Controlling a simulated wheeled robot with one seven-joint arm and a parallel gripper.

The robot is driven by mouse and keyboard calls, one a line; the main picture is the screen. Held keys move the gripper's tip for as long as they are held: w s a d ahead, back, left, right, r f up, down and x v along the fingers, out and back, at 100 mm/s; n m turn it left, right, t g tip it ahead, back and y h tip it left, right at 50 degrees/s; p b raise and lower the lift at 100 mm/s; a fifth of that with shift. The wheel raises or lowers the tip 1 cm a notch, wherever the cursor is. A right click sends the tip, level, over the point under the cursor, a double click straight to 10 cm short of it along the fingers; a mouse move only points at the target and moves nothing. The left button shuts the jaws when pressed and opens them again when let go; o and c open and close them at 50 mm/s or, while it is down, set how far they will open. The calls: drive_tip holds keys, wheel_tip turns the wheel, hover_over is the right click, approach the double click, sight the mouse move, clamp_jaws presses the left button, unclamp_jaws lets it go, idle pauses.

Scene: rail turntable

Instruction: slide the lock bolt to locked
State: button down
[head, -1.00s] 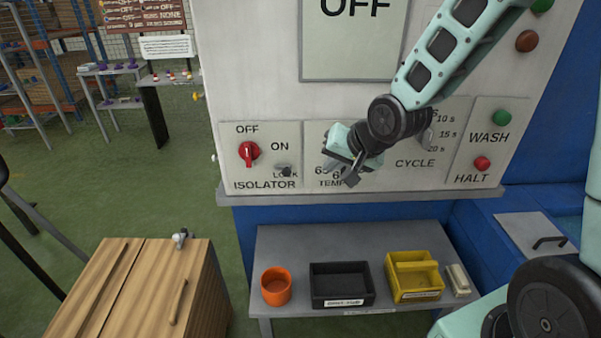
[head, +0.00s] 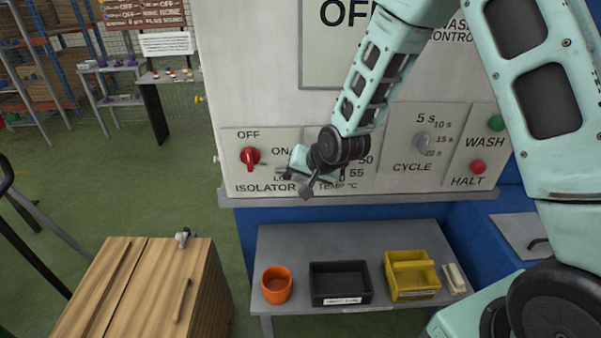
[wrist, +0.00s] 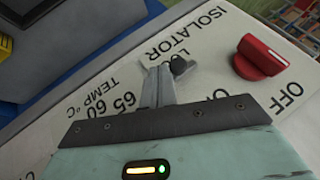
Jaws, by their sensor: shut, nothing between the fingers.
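The lock bolt's small dark knob (wrist: 180,65) shows in the wrist view beside the partly covered LOCK lettering on the isolator plate (wrist: 215,60). My gripper (wrist: 160,72) is shut and empty, its fingertips right beside the knob; I cannot tell whether they touch it. In the head view my gripper (head: 286,173) is in front of the lower right of the isolator plate (head: 262,178) and hides the bolt. The red isolator switch (head: 250,156) is left of my gripper, its white mark pointing up toward OFF. It also shows in the wrist view (wrist: 260,57).
The temperature and cycle dial (head: 423,141) plates lie to the right, with green and red buttons (head: 478,167) beyond. A ledge (head: 400,199) runs below the panel. A grey bench (head: 300,238) holds an orange cup, a black bin and a yellow box. A wooden cabinet (head: 130,290) stands at lower left.

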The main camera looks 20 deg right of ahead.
sight(286, 177)
drive_tip(key=a, duration=0.1)
drive_tip(key=w+a+b, duration=0.1)
drive_tip(key=a, duration=0.1)
drive_tip(key=shift+f, duration=0.1)
drive_tip(key=shift+w+a, duration=0.1)
drive_tip(key=shift+a, duration=0.15)
idle(0.3)
drive_tip(key=shift+d, duration=0.1)
